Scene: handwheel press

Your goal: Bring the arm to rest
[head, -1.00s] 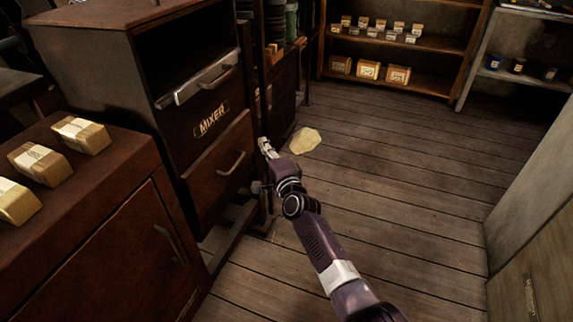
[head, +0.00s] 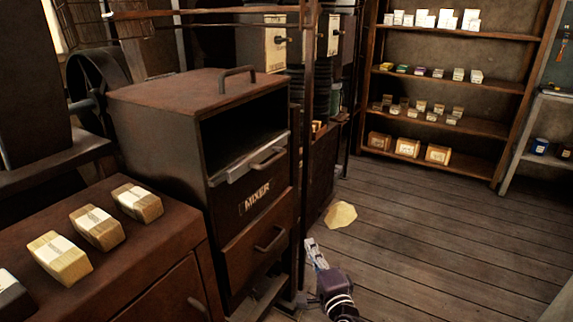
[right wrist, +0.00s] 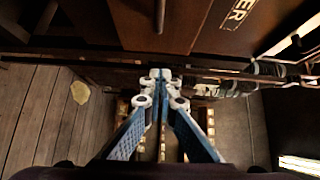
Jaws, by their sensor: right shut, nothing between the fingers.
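My right gripper (head: 315,252) shows low in the head view, in front of the mixer cabinet and over the wooden floor. Its fingers are shut and hold nothing. In the right wrist view the gripper (right wrist: 161,76) has its fingertips together in the middle, with the mixer front close beyond them. Most of my right arm is cut off by the lower edge of the head view. My left gripper is in neither view.
The mixer (head: 225,165) has an open top bay and a drawer (head: 262,238). Several wrapped blocks lie on the brown cabinet (head: 180,235) at left. A pale yellow patch (head: 341,214) lies on the floor. A stocked shelf unit (head: 450,133) stands behind; the floor (head: 430,235) at right is clear.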

